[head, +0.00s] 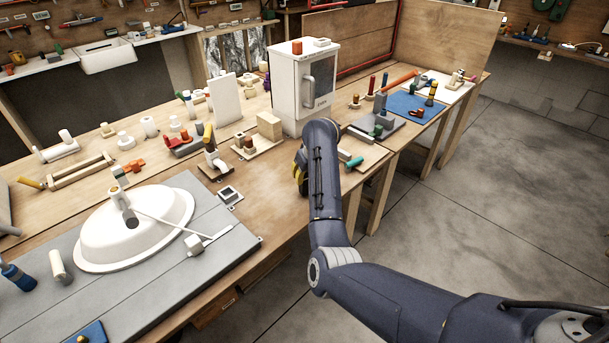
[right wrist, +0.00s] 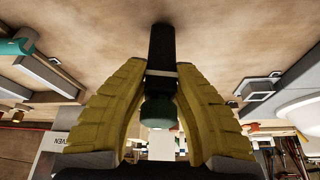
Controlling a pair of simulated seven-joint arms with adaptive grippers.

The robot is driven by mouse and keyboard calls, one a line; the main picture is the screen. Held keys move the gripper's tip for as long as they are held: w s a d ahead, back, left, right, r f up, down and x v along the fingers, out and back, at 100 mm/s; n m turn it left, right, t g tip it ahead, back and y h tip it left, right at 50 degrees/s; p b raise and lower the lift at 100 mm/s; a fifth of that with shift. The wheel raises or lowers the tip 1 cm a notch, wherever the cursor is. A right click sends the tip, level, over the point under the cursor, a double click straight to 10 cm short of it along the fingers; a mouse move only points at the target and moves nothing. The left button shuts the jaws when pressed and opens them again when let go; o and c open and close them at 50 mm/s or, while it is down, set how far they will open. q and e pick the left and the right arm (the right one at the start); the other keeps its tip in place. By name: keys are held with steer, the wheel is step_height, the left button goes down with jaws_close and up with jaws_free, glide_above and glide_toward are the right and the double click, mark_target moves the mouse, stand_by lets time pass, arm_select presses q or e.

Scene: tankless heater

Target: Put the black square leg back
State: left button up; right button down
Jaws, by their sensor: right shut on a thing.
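My right gripper (head: 300,172) is low over the front of the wooden bench, with its arm covering most of it in the head view. In the right wrist view its yellow fingers (right wrist: 160,72) are shut on the black square leg (right wrist: 161,45). The leg has a pale band and a dark green end (right wrist: 158,112) between the fingers. In the head view the leg is hidden behind my arm. I cannot tell whether it touches the bench. A small square-holed bracket (head: 229,194) lies left of the gripper; it also shows in the right wrist view (right wrist: 258,88). My left gripper is out of view.
A white basin (head: 95,240) with a faucet sits on a grey board at left. A white oven-like box (head: 290,85) stands behind the gripper. A teal cylinder (head: 353,162) lies right of my arm. Bare wood (head: 265,195) lies between bracket and gripper.

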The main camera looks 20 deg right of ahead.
steer(key=shift+f, duration=0.25)
steer(key=c, duration=1.1)
jaws_free()
steer(key=shift+v, duration=3.75)
